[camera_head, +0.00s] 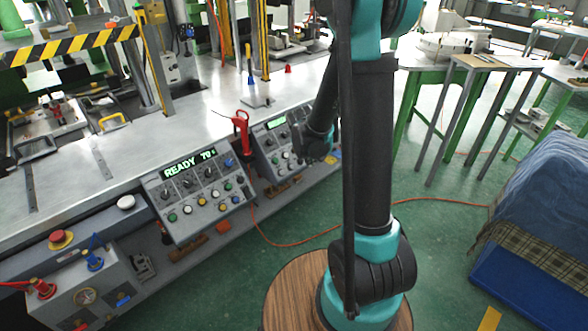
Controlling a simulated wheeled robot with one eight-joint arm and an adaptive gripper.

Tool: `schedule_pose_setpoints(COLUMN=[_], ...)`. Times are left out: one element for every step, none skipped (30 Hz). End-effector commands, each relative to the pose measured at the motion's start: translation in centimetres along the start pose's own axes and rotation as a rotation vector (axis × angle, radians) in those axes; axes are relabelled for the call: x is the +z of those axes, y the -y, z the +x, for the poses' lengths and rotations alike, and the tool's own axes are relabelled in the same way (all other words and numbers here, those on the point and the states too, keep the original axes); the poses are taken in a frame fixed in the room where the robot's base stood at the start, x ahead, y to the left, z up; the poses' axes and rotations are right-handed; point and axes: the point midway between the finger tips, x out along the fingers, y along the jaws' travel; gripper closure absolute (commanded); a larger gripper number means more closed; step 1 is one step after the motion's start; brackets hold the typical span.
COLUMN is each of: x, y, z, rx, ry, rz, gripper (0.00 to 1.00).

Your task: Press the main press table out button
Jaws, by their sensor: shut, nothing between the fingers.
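The left control panel (198,193) is a grey sloped box on the front of the metal bench. Its green display (190,163) reads "READY 70" with a small mark after it. Below are black knobs and several small coloured push buttons (205,205) in rows. A second panel (278,143) stands to its right, with its own display, knobs and buttons. The labels are too small to read, so I cannot tell which button is table out. My gripper (316,150) is shut and empty by the right end of the second panel. Its fingertips are small and dark, and contact is unclear.
A red handled tool (241,130) stands between the panels. A red-on-yellow stop button (61,238) and a white round button (126,202) are at left. An orange hose (290,243) crosses the green floor. A blue covered stack (540,200) stands at right.

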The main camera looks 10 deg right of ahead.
Motion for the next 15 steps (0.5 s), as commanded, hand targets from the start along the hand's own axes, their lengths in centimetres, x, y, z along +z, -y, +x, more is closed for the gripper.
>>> schedule_pose_setpoints(x=[-0.7,-0.9,-1.3,-1.5,-1.7,-1.9,-2.0,-2.1,-2.2,-2.2,-2.2,-2.3,-2.3,-2.3,-2.3], y=[0.3,0.4,0.5,0.5,0.6,0.7,0.7,0.8,0.8,0.8,0.8,0.8,0.8,0.8,0.8], z=[0.8,1.1,1.5,1.8,2.0,2.3,2.5,2.6,2.7,2.8,2.8,2.8,2.8,2.8,2.8], rx=[0.006,0.010,0.016,0.019,0.022,0.025,0.027,0.028,0.029,0.030,0.031,0.031,0.031,0.031,0.031], ry=[0.000,-0.001,-0.001,-0.001,-0.001,-0.001,-0.001,-0.001,-0.001,-0.001,-0.001,-0.001,-0.001,-0.001,-0.001], rz=[-0.010,-0.015,-0.021,-0.024,-0.028,-0.031,-0.033,-0.034,-0.036,-0.037,-0.037,-0.038,-0.038,-0.038,-0.037], gripper=[1.00,1.00,1.00,1.00,1.00,1.00,1.00,1.00,1.00,1.00,1.00,1.00,1.00,1.00,1.00])
